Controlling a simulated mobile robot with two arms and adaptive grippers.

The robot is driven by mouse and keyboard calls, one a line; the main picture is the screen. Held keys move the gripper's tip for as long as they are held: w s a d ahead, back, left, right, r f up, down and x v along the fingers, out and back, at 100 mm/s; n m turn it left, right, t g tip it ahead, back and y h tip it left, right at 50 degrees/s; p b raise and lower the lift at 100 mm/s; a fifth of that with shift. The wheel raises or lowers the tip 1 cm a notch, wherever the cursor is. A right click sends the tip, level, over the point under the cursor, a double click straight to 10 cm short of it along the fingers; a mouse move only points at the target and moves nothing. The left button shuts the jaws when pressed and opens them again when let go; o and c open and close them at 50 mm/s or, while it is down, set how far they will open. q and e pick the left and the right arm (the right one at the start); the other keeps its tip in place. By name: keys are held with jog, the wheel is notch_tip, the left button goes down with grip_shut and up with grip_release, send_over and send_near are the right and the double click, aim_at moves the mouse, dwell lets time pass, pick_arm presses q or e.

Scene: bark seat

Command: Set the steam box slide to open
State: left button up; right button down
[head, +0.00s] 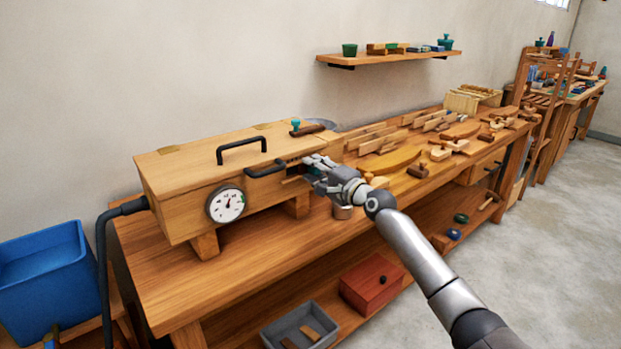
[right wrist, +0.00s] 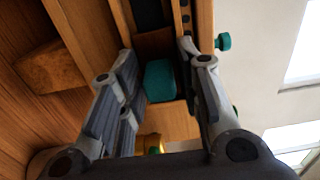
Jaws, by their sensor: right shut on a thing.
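The steam box (head: 180,165) is a long wooden box on short legs on the workbench, with a round dial (head: 226,204) on its front. My right gripper (head: 318,170) is at the box's right end and hides most of the slide there. In the right wrist view its fingers (right wrist: 158,65) stand on either side of a teal block-shaped knob (right wrist: 160,82), shut on it. The knob sits on a wooden piece between wooden rails, with a dark gap (right wrist: 149,14) beyond it. I cannot tell how far the slide is open. My left gripper is not in view.
A small round tin (head: 343,212) is below my right gripper. Wooden parts (head: 390,160) cover the bench (head: 240,265) to the right. A black hose (head: 103,250) runs down at the left.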

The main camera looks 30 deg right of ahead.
jog(key=shift+d, duration=0.2)
jog(key=c, duration=1.4)
grip_release()
jog(key=shift+o, duration=0.6)
jog(key=shift+d, duration=0.1)
jog(key=shift+s, duration=0.1)
jog(key=s+d, duration=0.1)
jog(key=s, duration=1)
jog(key=shift+s, duration=0.4)
